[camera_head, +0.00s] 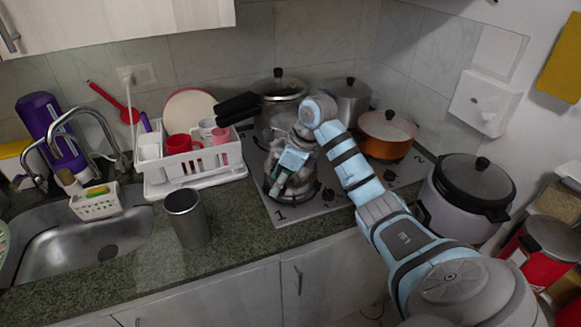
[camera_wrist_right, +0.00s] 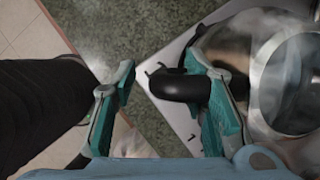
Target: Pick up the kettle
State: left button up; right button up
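My right gripper (camera_head: 290,163) reaches over the front left burner of the stove in the head view. It covers most of what stands there, so the kettle can hardly be made out in that view. In the right wrist view, a shiny metal kettle (camera_wrist_right: 238,42) is at the right, with a black handle (camera_wrist_right: 178,86) sticking out to the left. My right gripper (camera_wrist_right: 165,105) is open, and the handle lies between its fingers, close to the right finger. Whether they touch is unclear. My left gripper is in neither view.
On the stove (camera_head: 285,213) a pressure cooker (camera_head: 275,100), a steel pot (camera_head: 347,98) and an orange pot (camera_head: 386,133) stand behind the gripper. A rice cooker (camera_head: 465,195) is at the right. A dish rack (camera_head: 195,170) and a grey cup (camera_head: 187,217) are at the left.

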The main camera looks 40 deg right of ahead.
grip_shut()
jog(key=shift+w+r, duration=0.1)
dwell(0.4)
